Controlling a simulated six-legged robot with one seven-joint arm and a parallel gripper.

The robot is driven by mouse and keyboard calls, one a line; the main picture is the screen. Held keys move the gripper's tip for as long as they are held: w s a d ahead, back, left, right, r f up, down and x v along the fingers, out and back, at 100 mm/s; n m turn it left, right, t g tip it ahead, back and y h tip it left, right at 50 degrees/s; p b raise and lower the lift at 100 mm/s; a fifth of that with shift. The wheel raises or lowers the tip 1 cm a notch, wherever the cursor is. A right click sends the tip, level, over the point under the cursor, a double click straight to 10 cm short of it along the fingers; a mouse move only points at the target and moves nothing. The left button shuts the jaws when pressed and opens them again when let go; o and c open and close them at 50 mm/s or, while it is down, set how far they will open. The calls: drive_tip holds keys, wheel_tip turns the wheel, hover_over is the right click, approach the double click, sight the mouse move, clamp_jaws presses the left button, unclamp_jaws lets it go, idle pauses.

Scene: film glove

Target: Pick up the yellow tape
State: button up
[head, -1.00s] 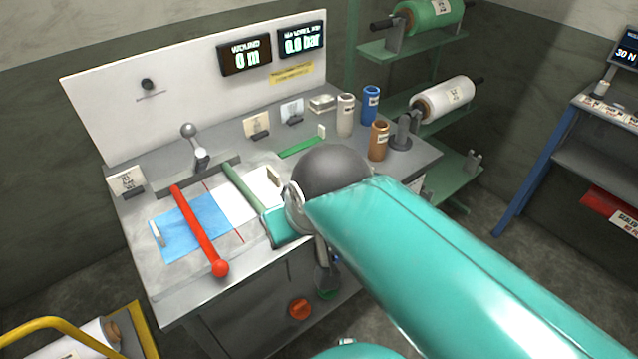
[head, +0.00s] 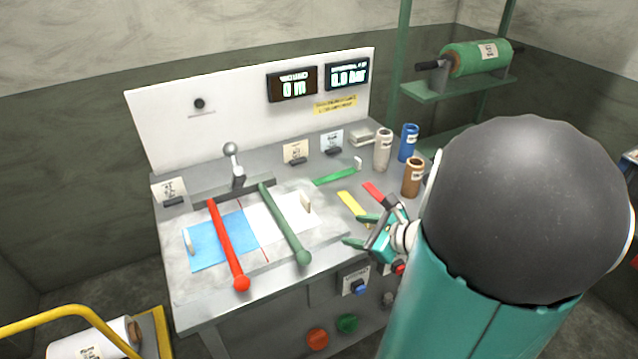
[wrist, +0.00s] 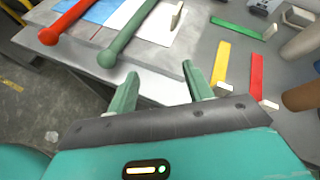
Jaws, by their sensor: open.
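The yellow tape (head: 354,206) is a flat strip lying on the right part of the grey bench. It also shows in the wrist view (wrist: 222,64), with a pale tab at its near end. My gripper (head: 361,230) is at the bench's front right edge, close to the tape on its near side. In the wrist view its two green fingers (wrist: 157,88) are apart with nothing between them. The tape is ahead of the right finger and a little to its right; whether they touch is unclear.
A red strip (wrist: 257,74) lies just right of the yellow one, and a green strip (head: 335,176) lies behind. Brown (head: 413,176), white (head: 383,149) and blue (head: 408,142) cylinders stand at the back right. Red (head: 228,245) and green (head: 285,224) bars lie left.

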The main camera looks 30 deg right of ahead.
drive_tip(key=s+d+f+m+t+h, duration=0.1)
drive_tip(key=s+d+f+m+h, duration=0.25)
drive_tip(key=d+m, duration=0.45)
approach(357, 204)
drive_tip(key=shift+w+a+f+n+h, duration=0.3)
drive_tip(key=shift+w+a+f+h, duration=0.15)
drive_tip(key=shift+w+a+f, duration=0.45)
drive_tip(key=c, duration=1.1)
drive_tip(key=shift+o, duration=0.2)
drive_tip(key=shift+r, duration=0.1)
